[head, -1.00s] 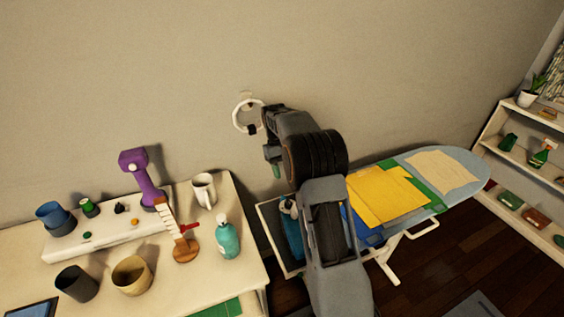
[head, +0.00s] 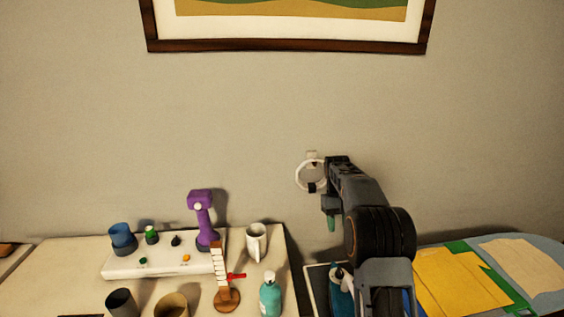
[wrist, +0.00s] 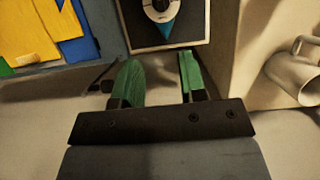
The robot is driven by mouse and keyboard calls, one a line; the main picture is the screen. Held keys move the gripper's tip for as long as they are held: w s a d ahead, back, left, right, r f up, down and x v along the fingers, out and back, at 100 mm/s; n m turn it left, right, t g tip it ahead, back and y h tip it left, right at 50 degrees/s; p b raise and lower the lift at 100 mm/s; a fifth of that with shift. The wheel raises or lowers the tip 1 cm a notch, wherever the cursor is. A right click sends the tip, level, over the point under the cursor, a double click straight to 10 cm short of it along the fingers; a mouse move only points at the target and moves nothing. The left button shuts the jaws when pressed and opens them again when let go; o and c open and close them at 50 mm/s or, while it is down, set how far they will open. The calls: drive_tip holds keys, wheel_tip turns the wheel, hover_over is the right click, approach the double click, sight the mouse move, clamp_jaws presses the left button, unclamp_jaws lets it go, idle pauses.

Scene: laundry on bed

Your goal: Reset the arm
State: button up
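My gripper (wrist: 158,82) has two green fingers, set apart with nothing between them in the wrist view. In the head view my gripper (head: 331,220) hangs from my raised arm, right of the white table (head: 60,262) and near the wall. A blue bottle (wrist: 165,28) stands on a small dark-edged surface ahead of the fingers in the wrist view; it also shows beneath my arm in the head view (head: 343,286). The fingers do not appear to touch anything.
The table holds a white mug (head: 256,242), a purple device (head: 204,220), a teal bottle (head: 270,295) and several cups. An ironing board (head: 548,262) with yellow cloth (head: 455,282) lies at right. A white ring (head: 309,175) is on the wall. A framed picture (head: 290,47) hangs above.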

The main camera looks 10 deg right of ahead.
drive_tip(key=s+a+r+t, duration=0.1)
drive_tip(key=s+a+t, duration=0.1)
drive_tip(key=s, duration=0.6)
drive_tip(key=s+a+r+t, duration=0.2)
drive_tip(key=s+a+t, duration=0.1)
drive_tip(key=s, duration=0.5)
drive_tip(key=s+a+r+t, duration=0.1)
drive_tip(key=s+a+t, duration=0.2)
drive_tip(key=s, duration=0.6)
drive_tip(key=shift+a+r, duration=0.35)
drive_tip(key=shift+a, duration=0.25)
drive_tip(key=shift+s+d, duration=0.1)
